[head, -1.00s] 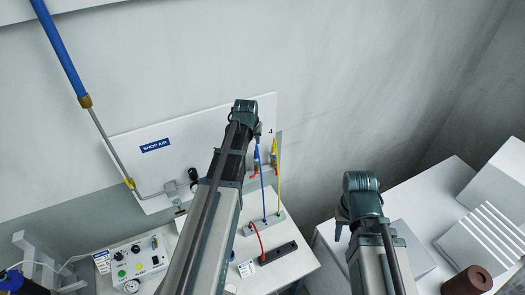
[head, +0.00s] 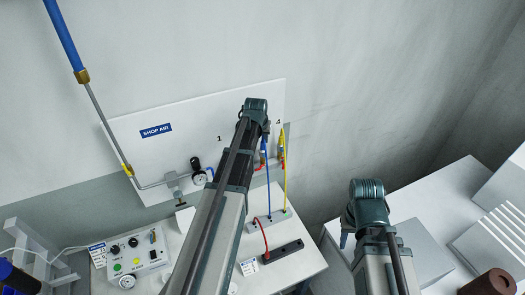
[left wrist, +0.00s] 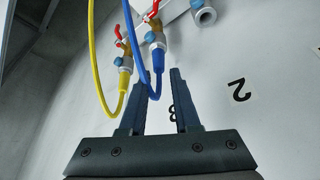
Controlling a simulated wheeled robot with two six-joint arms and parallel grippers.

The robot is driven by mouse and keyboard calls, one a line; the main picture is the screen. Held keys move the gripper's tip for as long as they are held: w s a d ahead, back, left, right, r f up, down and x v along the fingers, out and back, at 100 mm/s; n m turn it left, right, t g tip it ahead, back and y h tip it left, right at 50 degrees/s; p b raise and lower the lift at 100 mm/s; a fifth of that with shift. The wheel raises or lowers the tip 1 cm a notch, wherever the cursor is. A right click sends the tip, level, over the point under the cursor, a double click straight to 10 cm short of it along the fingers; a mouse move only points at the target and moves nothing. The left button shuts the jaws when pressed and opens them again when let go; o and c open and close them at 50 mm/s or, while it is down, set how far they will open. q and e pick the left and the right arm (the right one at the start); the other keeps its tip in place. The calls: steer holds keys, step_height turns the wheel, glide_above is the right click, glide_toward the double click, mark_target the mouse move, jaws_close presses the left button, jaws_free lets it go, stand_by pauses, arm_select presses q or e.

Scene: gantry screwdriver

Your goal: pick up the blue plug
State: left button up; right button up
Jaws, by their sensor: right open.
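The blue plug (left wrist: 158,86) hangs from a valve fitting with a red handle on the wall panel, and a blue hose (left wrist: 131,50) loops from its lower end. My left gripper (left wrist: 162,80) is open. In the left wrist view the plug appears between its fingertips, nearer the left finger; I cannot tell whether it touches. The hose crosses in front of that finger. In the head view my left wrist (head: 255,108) hides most of this gripper, with the blue hose (head: 268,185) hanging below it. My right gripper (head: 345,238) is mostly hidden by its wrist, over the right-hand table.
A yellow plug (left wrist: 115,104) with its yellow hose hangs from the neighbouring valve, close beside the blue one. An empty grey port (left wrist: 205,16) is on the other side. Below stand a control box (head: 137,257) and a black power strip (head: 283,252).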

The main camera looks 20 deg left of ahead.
mark_target(262, 142)
arm_select(q)
steer(key=shift+b+x, duration=2.45)
steer(key=shift+x, duration=0.2)
steer(key=shift+d+r, duration=0.1)
steer(key=shift+c, duration=0.2)
jaws_close()
